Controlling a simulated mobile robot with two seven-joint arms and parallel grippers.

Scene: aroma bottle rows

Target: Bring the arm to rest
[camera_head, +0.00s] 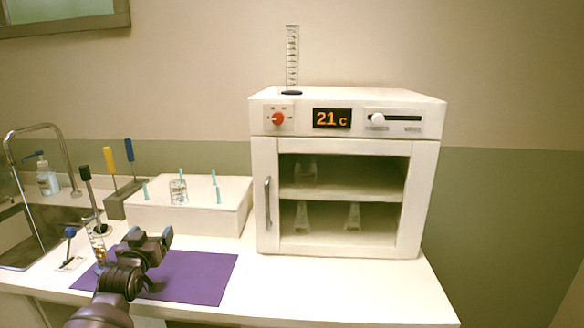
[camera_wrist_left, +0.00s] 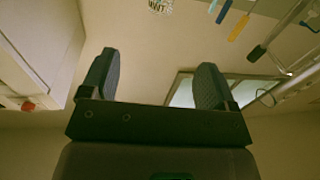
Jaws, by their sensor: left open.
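My left arm (camera_head: 112,292) comes up from the bottom left in the head view. My left gripper (camera_head: 150,248) is over the purple mat (camera_head: 205,278), close to a thin glass cylinder with amber liquid (camera_head: 97,248) on its left. Whether they touch I cannot tell. In the left wrist view both dark fingers of the left gripper (camera_wrist_left: 156,78) stand wide apart with nothing between them. My right gripper is in neither view.
A white oven (camera_head: 347,244) reading 21 stands at the right, a tall graduated cylinder (camera_head: 292,60) on top. A white box (camera_head: 190,215) carries a glass beaker (camera_head: 178,190) and several teal pegs. A sink (camera_head: 35,238) is at far left. The counter's front right is bare.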

